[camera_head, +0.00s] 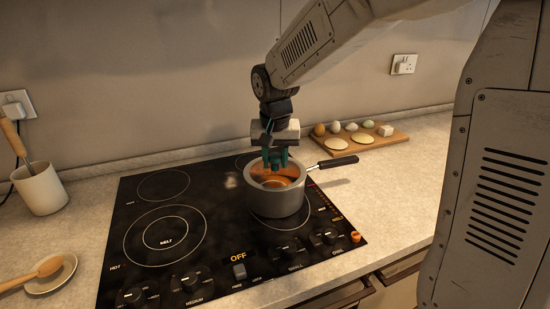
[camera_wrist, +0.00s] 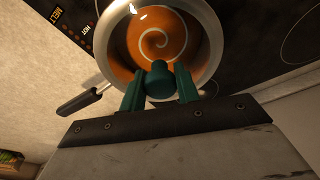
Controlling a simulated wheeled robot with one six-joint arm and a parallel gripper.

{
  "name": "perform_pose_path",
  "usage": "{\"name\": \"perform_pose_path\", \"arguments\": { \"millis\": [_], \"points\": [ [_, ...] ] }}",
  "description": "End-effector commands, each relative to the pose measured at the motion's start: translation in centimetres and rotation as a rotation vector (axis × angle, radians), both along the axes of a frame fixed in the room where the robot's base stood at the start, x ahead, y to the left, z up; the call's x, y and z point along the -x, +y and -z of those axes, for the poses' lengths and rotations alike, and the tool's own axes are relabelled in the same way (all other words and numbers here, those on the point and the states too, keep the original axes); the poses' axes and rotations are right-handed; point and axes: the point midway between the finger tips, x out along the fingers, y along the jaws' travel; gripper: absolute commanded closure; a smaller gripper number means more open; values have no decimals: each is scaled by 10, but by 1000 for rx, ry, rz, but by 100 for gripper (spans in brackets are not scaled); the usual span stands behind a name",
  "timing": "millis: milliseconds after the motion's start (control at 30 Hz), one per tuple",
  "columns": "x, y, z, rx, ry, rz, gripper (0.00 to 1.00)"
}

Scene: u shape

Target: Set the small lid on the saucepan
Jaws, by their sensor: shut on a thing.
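The saucepan (camera_head: 275,203) is grey metal and stands upright on the right side of the hob, its black handle (camera_head: 338,162) pointing right. It also shows in the wrist view (camera_wrist: 211,62). Orange contents with a pale swirl (camera_wrist: 155,38) show inside its rim. My gripper (camera_head: 275,160) is over the back part of the pan's opening, pointing down. In the wrist view its teal fingers (camera_wrist: 160,90) are shut on a round teal knob (camera_wrist: 159,80), which appears to belong to the small lid. I cannot clearly make out the lid's disc, or whether it touches the rim.
The black hob (camera_head: 180,270) has free rings at left and knobs along its front. A board (camera_head: 380,142) with eggs and other food lies behind right. A utensil pot (camera_head: 40,188) and a saucer with a wooden spoon (camera_head: 50,281) are at left.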

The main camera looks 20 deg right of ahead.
Motion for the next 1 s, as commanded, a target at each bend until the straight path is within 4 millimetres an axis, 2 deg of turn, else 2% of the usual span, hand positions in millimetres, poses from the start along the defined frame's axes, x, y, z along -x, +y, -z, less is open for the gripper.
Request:
{"name": "perform_pose_path", "arguments": {
  "millis": [200, 233, 300, 500, 567, 600, 867, 1000],
  "points": [
    [0, 0, 2, 0, -1, 0, 97],
    [0, 0, 2, 0, -1, 0, 60],
    [0, 0, 2, 0, -1, 0, 43],
    [0, 0, 2, 0, 0, 0, 43],
    [0, 0, 2, 0, 0, 0, 26],
    [0, 0, 2, 0, 0, 0, 21],
    [0, 0, 2, 0, 0, 0, 21],
    [0, 0, -6, -1, -1, 0, 21]
  ]
}}
